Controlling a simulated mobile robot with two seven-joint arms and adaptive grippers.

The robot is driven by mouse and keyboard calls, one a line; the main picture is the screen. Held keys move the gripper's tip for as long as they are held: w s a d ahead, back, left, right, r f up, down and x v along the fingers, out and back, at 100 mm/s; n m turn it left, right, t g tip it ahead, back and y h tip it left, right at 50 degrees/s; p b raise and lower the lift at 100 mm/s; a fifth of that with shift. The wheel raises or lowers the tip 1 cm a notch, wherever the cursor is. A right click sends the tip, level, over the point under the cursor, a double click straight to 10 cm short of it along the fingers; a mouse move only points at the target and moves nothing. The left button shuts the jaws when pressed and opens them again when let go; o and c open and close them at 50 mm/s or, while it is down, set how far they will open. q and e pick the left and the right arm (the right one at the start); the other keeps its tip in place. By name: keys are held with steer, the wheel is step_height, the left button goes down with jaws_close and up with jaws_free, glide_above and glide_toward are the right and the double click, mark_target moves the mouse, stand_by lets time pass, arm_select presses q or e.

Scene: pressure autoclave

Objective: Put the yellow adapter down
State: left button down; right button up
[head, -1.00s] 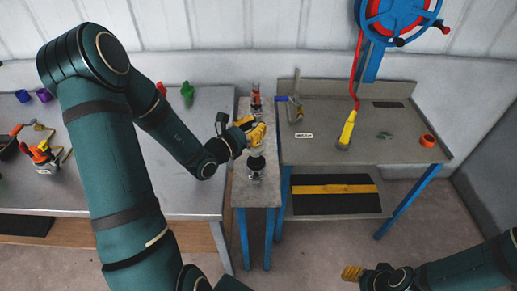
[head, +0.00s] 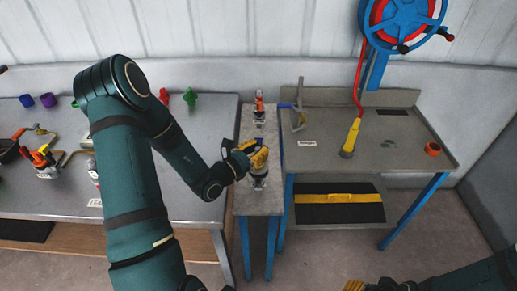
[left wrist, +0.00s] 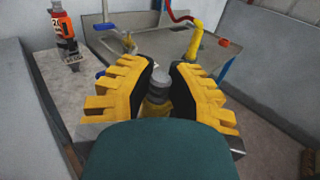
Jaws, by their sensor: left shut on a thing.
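My left gripper (head: 258,158) is over the narrow grey bench between the two larger tables. In the left wrist view its yellow-padded fingers (left wrist: 157,85) are closed around the yellow adapter (left wrist: 153,107), which has a grey cylindrical top (left wrist: 160,78). In the head view the fingers largely hide the adapter. A small metallic fitting (head: 258,184) shows directly below the gripper on the bench; whether the adapter touches it I cannot tell. My right gripper (head: 355,286) is partly visible at the bottom edge, away from the bench.
A red-orange bottle-like item (head: 259,106) stands at the back of the narrow bench (head: 257,207). Several tools and coloured parts are on the left table (head: 65,200).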

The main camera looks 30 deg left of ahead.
arm_select(q)
steer(key=c, duration=1)
jaws_free()
steer(key=shift+o, duration=0.3)
steer(key=shift+r+p, duration=0.3)
steer(key=v, duration=1.2)
steer(key=shift+s, duration=0.1)
